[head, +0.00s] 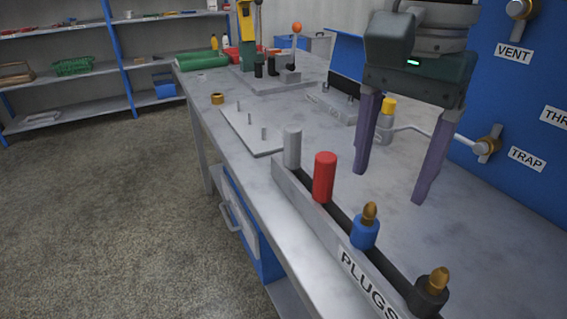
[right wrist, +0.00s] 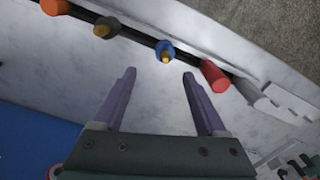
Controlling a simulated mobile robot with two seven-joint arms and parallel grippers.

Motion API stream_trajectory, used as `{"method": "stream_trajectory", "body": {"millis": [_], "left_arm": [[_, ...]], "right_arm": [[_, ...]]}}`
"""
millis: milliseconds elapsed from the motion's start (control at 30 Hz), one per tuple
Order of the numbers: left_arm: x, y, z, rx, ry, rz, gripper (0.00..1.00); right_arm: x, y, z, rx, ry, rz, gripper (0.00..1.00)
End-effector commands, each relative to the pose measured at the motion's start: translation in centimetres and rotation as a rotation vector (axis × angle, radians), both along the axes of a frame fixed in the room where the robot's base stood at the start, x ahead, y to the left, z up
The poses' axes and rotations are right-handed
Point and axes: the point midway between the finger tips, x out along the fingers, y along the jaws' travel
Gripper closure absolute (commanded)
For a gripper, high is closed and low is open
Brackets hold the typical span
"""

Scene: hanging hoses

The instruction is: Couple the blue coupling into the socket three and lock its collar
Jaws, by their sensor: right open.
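The blue coupling (head: 365,234), with a brass tip pointing up, stands upright in the rack marked PLUGS (head: 343,251). It also shows in the right wrist view (right wrist: 165,47), ahead of and roughly between my fingertips. My right gripper (head: 389,187) is open and empty, its purple fingers pointing down above the bench, behind the rack. It is apart from the blue coupling. A label reading "THR" (head: 554,117) is cut off at the right edge on the blue panel (head: 500,88); its socket is not visible. My left gripper is not in view.
The rack also holds a red plug (head: 324,178), a grey plug (head: 292,148) and a black plug with brass tip (head: 431,293). Brass-ringed fittings sit by the TRAP (head: 487,146) and VENT (head: 519,9) labels. A pegged plate (head: 250,131) lies left; bench between rack and panel is mostly clear.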

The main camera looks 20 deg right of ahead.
Motion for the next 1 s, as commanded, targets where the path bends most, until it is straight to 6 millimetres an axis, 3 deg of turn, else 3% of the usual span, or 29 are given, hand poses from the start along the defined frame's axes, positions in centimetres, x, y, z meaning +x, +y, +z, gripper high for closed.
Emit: {"method": "stream_trajectory", "body": {"millis": [600,900,1000], "left_arm": [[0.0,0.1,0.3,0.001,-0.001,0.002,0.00],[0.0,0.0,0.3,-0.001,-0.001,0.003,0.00],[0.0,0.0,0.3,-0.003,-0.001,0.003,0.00]], "right_arm": [[0.4,1.0,-8.1,0.007,0.004,0.001,0.26],[0.4,0.9,-8.8,0.006,0.001,0.002,0.26],[0.4,1.0,-8.8,0.006,0.001,0.002,0.36]]}}
